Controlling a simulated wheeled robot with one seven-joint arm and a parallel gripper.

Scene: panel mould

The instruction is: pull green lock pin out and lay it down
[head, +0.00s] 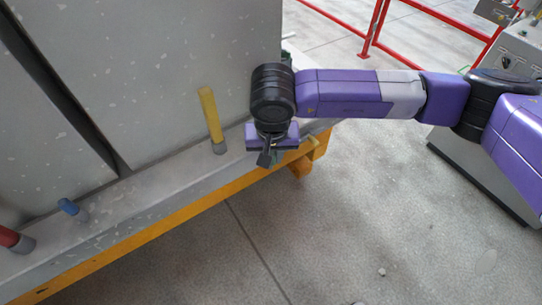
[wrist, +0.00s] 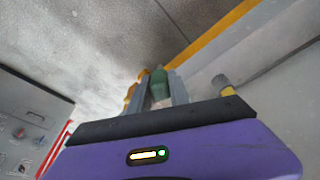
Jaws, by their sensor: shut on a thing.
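The green lock pin (wrist: 158,82) shows in the wrist view between the two grey fingers of my gripper (wrist: 160,92), which is shut on it. In the head view my gripper (head: 268,152) points down at the right end of the grey mould ledge, above the orange beam. The pin is mostly hidden there behind the gripper. I cannot tell whether the pin still sits in its hole.
A yellow pin (head: 210,115) stands in a grey socket left of my gripper. A blue pin (head: 68,207) and a red pin (head: 9,238) are further left on the ledge (head: 150,198). The grey panel rises behind. The floor (head: 350,220) in front is clear. A control cabinet (wrist: 30,125) shows in the wrist view.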

